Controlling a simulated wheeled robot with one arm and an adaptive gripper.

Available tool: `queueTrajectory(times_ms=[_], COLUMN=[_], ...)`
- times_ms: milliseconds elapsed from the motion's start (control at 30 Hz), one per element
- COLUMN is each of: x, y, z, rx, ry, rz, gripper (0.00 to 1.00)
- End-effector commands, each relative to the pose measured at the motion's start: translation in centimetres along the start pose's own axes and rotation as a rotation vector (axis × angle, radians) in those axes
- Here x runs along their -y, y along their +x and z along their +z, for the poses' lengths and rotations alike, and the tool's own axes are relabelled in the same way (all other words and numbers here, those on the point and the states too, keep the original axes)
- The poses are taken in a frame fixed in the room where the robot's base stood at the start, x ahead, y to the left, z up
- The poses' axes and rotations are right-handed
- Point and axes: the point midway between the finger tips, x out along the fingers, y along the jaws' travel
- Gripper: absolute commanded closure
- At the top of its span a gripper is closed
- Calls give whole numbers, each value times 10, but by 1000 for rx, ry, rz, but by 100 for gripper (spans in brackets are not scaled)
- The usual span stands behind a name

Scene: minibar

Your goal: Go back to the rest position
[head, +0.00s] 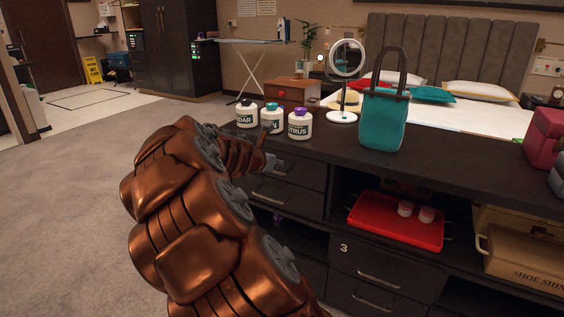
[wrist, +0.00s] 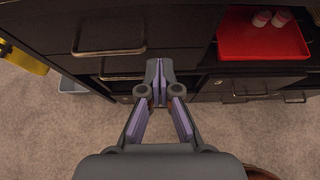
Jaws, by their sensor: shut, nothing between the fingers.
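My gripper shows in the wrist view (wrist: 158,66) with its two fingers together and nothing between them. It is in front of the dark cabinet (wrist: 200,45), over the carpet, near the drawer handles. In the head view my copper-coloured arm reaches forward from the bottom middle toward the cabinet. The gripper (head: 262,150) shows there only in part, by the upper drawer front, just below the white bottles.
Three white bottles (head: 300,124), a round mirror (head: 347,60) and a teal bag (head: 383,118) stand on the cabinet top. A red tray (head: 395,232) with two small cups sits in the open shelf. Carpet (head: 60,200) at the left is clear.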

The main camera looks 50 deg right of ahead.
Motion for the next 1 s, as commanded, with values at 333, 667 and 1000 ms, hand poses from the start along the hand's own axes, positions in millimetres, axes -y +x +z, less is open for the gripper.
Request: queueTrajectory(times_ms=[333,667,1000], x=[1,13,52], y=[-10,-54,-172], z=[-1,20,29], rx=[-1,-44,-223], ry=[-1,186,716], rz=[-2,-23,-137], gripper=[100,100,100])
